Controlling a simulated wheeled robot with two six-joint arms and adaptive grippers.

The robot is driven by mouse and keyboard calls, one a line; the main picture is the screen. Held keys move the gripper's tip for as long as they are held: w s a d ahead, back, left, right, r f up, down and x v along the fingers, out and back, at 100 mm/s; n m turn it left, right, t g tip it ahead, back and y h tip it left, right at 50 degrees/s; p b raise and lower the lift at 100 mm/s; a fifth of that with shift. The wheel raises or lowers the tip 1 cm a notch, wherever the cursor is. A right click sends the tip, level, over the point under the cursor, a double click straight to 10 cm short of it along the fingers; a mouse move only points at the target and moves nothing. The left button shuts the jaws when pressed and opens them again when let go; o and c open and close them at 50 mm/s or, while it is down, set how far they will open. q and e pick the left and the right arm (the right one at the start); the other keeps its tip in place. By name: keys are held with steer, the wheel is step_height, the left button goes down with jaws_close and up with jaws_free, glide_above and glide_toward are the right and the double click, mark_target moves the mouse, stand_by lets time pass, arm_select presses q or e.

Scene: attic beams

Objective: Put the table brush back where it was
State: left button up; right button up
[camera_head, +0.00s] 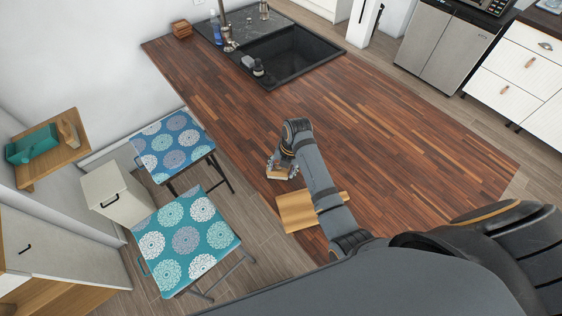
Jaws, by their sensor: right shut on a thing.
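My right gripper (281,166) reaches over the near left edge of the wooden counter. It is shut on a small pale wooden thing (278,175), which looks like the table brush. The gripper covers part of it, and its bristles cannot be made out. I cannot tell whether it touches the counter. A light wooden board (297,211) lies at the counter's left edge, just below the gripper in the picture, partly hidden by my right forearm. My left gripper is not in view.
The wooden counter (400,125) is mostly clear. A black sink (290,55) with bottles beside it and a small wooden stack (182,29) are at the far end. A wall shelf (50,167) holds a teal item.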

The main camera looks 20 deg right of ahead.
mark_target(287, 174)
steer(key=shift+w+a+f, duration=0.15)
steer(key=shift+w+a, duration=0.05)
steer(key=shift+w, duration=0.05)
steer(key=shift+s, duration=0.15)
steer(key=o, duration=0.9)
steer(key=shift+s+r, duration=0.2)
steer(key=shift+s, duration=0.1)
steer(key=o, duration=0.3)
steer(key=shift+s+d+r, duration=0.1)
steer(key=shift+s+d, duration=0.15)
steer(key=shift+d, duration=0.05)
steer(key=shift+w+a, duration=0.1)
steer(key=shift+w, duration=0.05)
steer(key=shift+r+b, duration=0.35)
steer(key=shift+r, duration=0.35)
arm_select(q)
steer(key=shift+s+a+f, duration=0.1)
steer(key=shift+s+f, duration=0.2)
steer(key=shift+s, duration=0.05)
arm_select(e)
steer(key=r, duration=0.3)
steer(key=s+d+r, duration=0.1)
steer(key=r, duration=0.3)
steer(key=d+r, duration=0.1)
steer(key=r, duration=0.2)
steer(key=shift+s+r, duration=0.2)
